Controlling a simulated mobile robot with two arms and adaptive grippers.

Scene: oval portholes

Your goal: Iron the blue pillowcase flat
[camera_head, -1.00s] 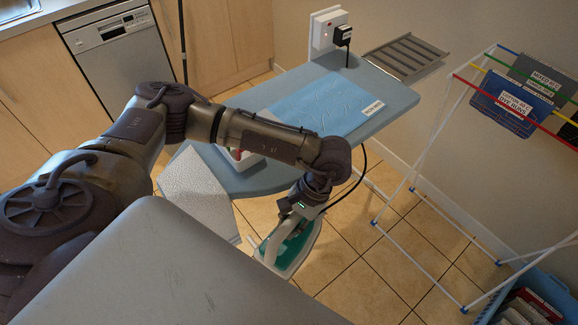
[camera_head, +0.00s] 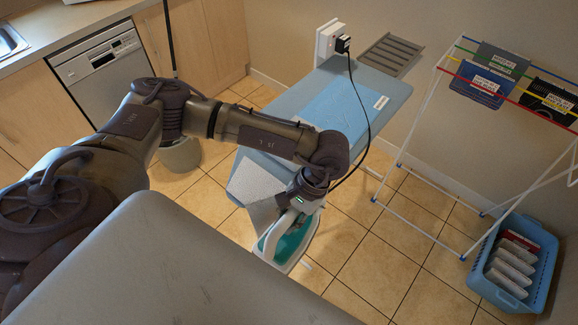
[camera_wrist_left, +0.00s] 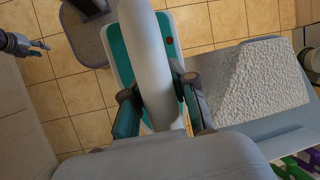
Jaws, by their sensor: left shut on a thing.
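The blue pillowcase (camera_head: 340,104) lies on the pale blue ironing board (camera_head: 388,98), with a white label at its right end. Creases are hard to make out at this size. My left gripper (camera_head: 302,202) is shut on the handle of a teal and white iron (camera_head: 292,240). The iron hangs off the near end of the board, apart from the pillowcase. In the left wrist view, the fingers (camera_wrist_left: 160,95) are on either side of the white handle (camera_wrist_left: 152,60). My right gripper (camera_wrist_left: 38,48) shows small at that view's left edge, fingers apart and empty.
A white textured pad (camera_head: 254,180) lies at the board's near end. A black cord runs from the wall socket (camera_head: 328,42) down toward the iron. A drying rack (camera_head: 428,95) and a blue basket (camera_head: 545,265) stand right. A grey bin (camera_head: 180,156) stands left.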

